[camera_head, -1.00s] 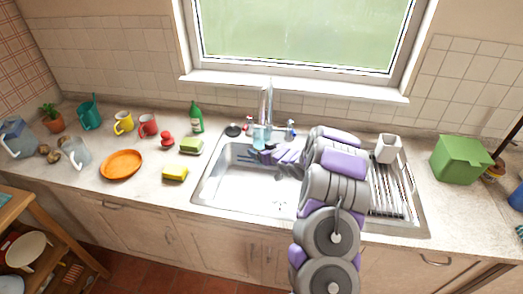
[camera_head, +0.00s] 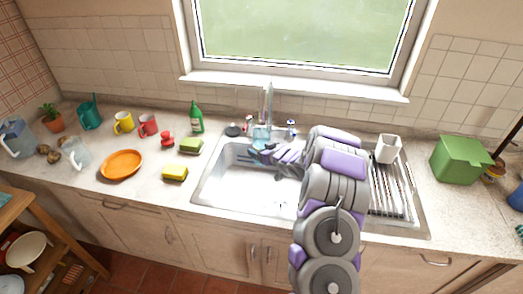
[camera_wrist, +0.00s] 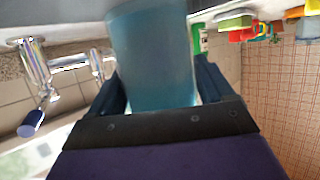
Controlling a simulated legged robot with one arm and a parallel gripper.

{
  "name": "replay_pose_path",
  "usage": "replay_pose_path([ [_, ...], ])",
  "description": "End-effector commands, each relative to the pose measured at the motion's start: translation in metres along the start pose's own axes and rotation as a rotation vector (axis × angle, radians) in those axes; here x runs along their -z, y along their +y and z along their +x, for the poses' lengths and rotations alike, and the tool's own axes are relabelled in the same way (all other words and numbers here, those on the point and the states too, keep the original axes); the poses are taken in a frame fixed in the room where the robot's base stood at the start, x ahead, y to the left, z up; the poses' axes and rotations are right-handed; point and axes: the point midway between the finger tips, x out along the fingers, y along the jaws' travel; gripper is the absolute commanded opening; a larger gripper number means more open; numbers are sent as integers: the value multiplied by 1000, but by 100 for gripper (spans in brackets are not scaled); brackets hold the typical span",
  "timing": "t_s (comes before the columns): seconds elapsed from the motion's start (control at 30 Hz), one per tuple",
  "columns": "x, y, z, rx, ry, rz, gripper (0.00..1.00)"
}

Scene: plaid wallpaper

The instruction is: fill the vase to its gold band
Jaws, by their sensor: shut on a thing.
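A translucent blue vessel (camera_head: 262,132) is at the back of the sink, close to the tap (camera_head: 268,105). My gripper (camera_head: 262,147) is shut on it; in the wrist view the vessel (camera_wrist: 152,55) sits between the two dark fingers (camera_wrist: 158,90). It looks like the vase, but I see no gold band, and I cannot tell its water level. The tap's blue-ended handle (camera_head: 291,128) stands right of the spout, and shows in the wrist view (camera_wrist: 32,122). I cannot tell whether water runs.
The sink basin (camera_head: 225,190) lies under my arm. A white container (camera_head: 388,148) stands on the drying rack (camera_head: 392,195) at right. A green bottle (camera_head: 196,117), a sponge (camera_head: 175,172) and a red mug (camera_head: 147,125) are left of the sink. A green box (camera_head: 460,160) is at far right.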

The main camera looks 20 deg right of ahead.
Motion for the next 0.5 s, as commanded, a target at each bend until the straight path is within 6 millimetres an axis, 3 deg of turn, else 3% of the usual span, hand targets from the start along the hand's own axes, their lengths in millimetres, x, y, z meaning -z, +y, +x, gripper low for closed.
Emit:
replay_pose_path([
  [0.33,1,0,0,-1,3,0,39],
  [0.5,-6,0,-14,0,1,3,39],
])
